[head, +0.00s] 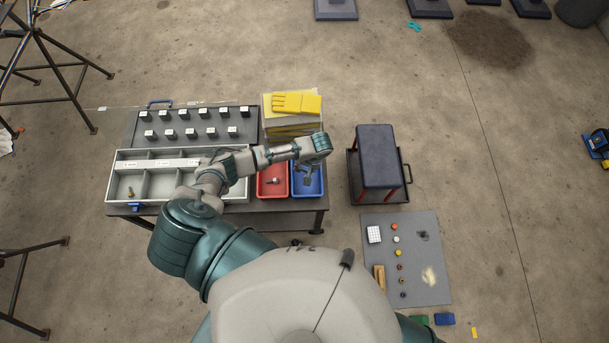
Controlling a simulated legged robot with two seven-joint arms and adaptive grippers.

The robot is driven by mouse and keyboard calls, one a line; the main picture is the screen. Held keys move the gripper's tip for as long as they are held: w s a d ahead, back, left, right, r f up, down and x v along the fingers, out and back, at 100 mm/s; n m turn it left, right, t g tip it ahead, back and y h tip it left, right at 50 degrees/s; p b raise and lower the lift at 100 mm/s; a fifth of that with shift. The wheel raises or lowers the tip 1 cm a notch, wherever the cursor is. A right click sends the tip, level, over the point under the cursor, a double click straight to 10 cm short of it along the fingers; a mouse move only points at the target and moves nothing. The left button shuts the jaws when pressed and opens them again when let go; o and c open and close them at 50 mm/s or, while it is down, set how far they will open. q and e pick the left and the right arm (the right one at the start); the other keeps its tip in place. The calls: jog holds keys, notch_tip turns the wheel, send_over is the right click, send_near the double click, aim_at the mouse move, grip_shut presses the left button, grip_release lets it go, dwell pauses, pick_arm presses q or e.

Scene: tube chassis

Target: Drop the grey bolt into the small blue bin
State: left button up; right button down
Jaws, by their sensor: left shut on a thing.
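The small blue bin (319,190) stands at the right end of the workbench, beside a red bin (262,191). My left arm reaches across the bench from the left. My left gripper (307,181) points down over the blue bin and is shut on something. The held thing is too small and dark to make out, so I cannot tell from its look that it is the grey bolt. A small grey-white piece (273,181) lies in the red bin. My right gripper is out of view.
A grey compartment tray (128,154) sits left, partly behind my arm. Several black blocks stand on a panel (185,121) behind it. Yellow gloves (296,103) lie on a stack behind the bins. A dark cart (377,157) stands right, with a grey mat (430,255) nearer.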

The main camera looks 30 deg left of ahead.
pick_arm(q)
jog(key=shift+d+r, duration=0.1)
jog(key=shift+d, duration=0.3)
jog(key=o, duration=1.1)
jog(key=shift+d+r, duration=0.1)
jog(key=shift+d, duration=0.15)
jog(key=shift+a, duration=0.25)
jog(key=shift+r, duration=0.1)
jog(key=shift+v, duration=5.75)
jog(key=shift+w+d, duration=0.1)
jog(key=shift+d, duration=0.05)
